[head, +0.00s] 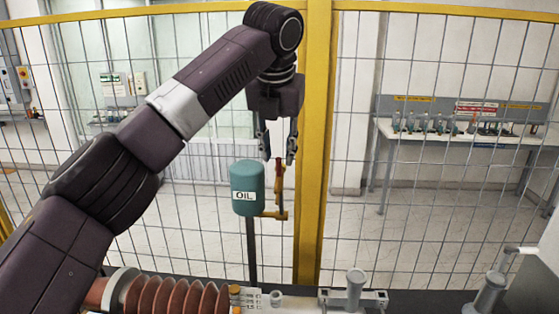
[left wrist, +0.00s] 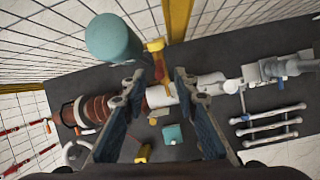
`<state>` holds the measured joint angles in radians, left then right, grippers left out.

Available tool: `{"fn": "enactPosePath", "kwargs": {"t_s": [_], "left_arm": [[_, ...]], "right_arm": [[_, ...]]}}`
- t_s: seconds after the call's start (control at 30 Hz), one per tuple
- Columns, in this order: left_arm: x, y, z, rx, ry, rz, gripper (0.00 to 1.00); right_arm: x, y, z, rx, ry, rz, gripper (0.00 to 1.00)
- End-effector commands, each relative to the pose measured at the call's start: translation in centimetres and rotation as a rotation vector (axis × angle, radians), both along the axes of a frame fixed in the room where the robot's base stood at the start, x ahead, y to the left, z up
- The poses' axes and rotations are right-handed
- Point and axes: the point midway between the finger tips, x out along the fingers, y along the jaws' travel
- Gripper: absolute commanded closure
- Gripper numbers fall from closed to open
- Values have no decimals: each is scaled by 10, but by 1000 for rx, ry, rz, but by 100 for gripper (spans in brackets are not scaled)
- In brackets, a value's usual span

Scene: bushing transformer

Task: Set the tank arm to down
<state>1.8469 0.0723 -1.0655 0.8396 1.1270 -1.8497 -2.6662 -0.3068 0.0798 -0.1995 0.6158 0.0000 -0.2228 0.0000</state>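The teal oil tank (head: 244,192), labelled OIL, stands on a dark post in the head view; it also shows in the left wrist view (left wrist: 113,38). A yellow fitting (head: 272,214) sticks out at its lower right. The tank arm (head: 279,182), reddish with yellow, points upward from it; it also shows in the left wrist view (left wrist: 157,62). My left gripper (head: 277,158) is open and points down over the arm's upper end. In the wrist view the arm shows between the spread fingers (left wrist: 160,76); contact cannot be told. My right gripper is not visible.
A yellow fence post (head: 313,150) and wire mesh stand close behind the tank. A brown ribbed bushing (head: 180,297) and grey fittings (head: 354,288) lie along the bottom. A bench (head: 455,134) stands beyond the fence.

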Motion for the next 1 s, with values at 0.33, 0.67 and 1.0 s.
{"fn": "enactPosePath", "kwargs": {"t_s": [0.33,0.67,1.0], "left_arm": [[17,0,-37,-2,0,1,73],[17,0,-40,-3,-1,1,77],[17,0,-40,-3,-1,2,100]], "right_arm": [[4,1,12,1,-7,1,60],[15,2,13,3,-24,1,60],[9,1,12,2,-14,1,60]]}}
